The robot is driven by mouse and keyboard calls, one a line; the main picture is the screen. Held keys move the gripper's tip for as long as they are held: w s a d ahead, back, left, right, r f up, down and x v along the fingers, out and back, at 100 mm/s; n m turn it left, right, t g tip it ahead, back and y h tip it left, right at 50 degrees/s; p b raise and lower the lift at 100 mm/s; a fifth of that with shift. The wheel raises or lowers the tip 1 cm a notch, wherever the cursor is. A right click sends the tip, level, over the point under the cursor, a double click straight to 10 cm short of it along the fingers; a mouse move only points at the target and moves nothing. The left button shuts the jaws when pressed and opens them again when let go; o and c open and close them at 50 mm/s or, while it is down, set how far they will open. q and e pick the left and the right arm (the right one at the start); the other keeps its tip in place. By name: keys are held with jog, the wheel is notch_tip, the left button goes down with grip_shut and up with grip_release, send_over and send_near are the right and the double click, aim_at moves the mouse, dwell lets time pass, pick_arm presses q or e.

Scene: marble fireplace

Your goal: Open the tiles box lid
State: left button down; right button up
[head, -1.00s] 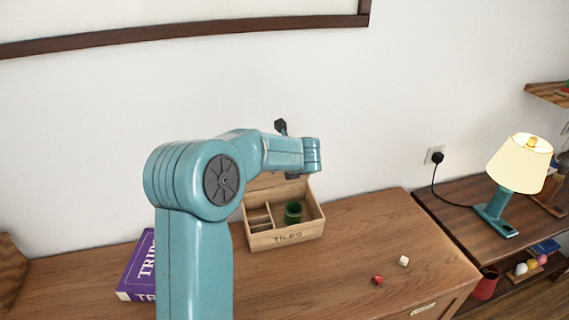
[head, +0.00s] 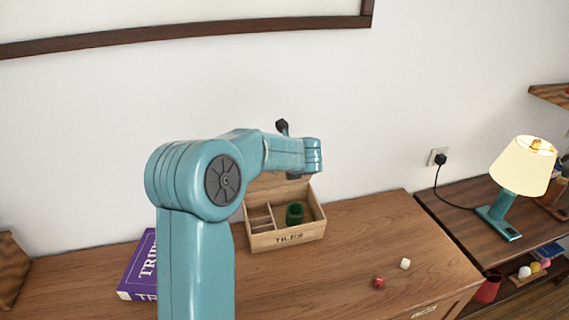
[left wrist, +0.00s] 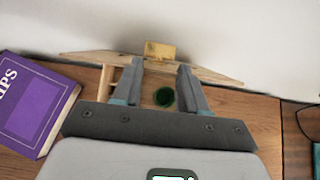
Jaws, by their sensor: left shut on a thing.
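The wooden tiles box (head: 288,239), marked "TILES", stands on the wooden cabinet top near the wall. Its lid (head: 265,186) is raised at the back, so the compartments and a green round thing (head: 294,213) inside show. My left arm reaches over the box and hides part of the lid. The exact contact is hard to see. My right gripper is not in view.
A purple book (head: 140,272) lies left of the box. A red die (head: 379,282) and a white die (head: 405,263) lie to the right. The wall is close behind the box.

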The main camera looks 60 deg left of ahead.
pick_arm(q)
jog(key=shift+a+r, duration=0.1)
jog(key=shift+r, duration=0.1)
dwell(0.4)
jog(key=c, duration=0.6)
grip_release()
jog(key=shift+f, duration=0.1)
jog(key=b+v, duration=0.1)
jog(key=v, duration=1.5)
jog(key=shift+b, duration=0.3)
jog(key=shift+s, duration=0.1)
